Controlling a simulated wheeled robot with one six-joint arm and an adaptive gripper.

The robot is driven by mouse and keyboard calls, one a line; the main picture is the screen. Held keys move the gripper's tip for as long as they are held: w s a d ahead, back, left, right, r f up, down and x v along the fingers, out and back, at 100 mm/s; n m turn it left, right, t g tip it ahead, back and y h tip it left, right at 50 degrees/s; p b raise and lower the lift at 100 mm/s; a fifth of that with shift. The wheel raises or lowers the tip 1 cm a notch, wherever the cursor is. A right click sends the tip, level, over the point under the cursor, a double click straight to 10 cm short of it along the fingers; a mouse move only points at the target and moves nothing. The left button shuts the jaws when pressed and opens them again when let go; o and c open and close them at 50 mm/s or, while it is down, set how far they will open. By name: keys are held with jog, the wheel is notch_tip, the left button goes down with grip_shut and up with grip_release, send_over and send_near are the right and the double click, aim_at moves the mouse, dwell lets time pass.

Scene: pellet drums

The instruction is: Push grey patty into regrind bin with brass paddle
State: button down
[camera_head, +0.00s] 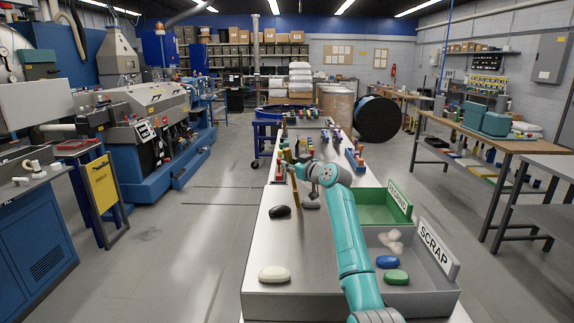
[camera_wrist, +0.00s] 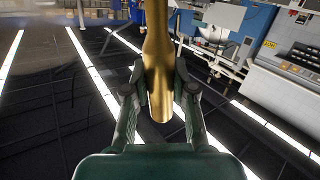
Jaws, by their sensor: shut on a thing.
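My gripper (camera_wrist: 160,92) is shut on the brass paddle (camera_wrist: 158,50), whose shaft runs between the fingers in the wrist view. In the head view my gripper (camera_head: 293,170) is above the far middle of the bench, with the paddle (camera_head: 294,188) upright and small there. A grey patty (camera_head: 310,204) lies on the bench close to the paddle, partly hidden by my arm; I cannot tell whether they touch. The green regrind bin (camera_head: 372,212) stands to the right of it, partly behind my arm.
A black patty (camera_head: 280,212) and a cream patty (camera_head: 274,274) lie on the bench (camera_head: 300,243). The grey scrap bin (camera_head: 430,285) holds blue, green and pale patties. Several small coloured items (camera_head: 354,157) stand farther back. The bench's left front is mostly clear.

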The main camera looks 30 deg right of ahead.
jog(key=shift+s+d, duration=2.95)
jog(key=shift+d, duration=1.4)
notch_tip(320, 180, up, 10)
jog(key=w+a, duration=0.1)
jog(key=a, duration=0.1)
jog(key=shift+w+a, duration=0.3)
jog(key=shift+w, duration=0.05)
jog(key=shift+a, duration=0.1)
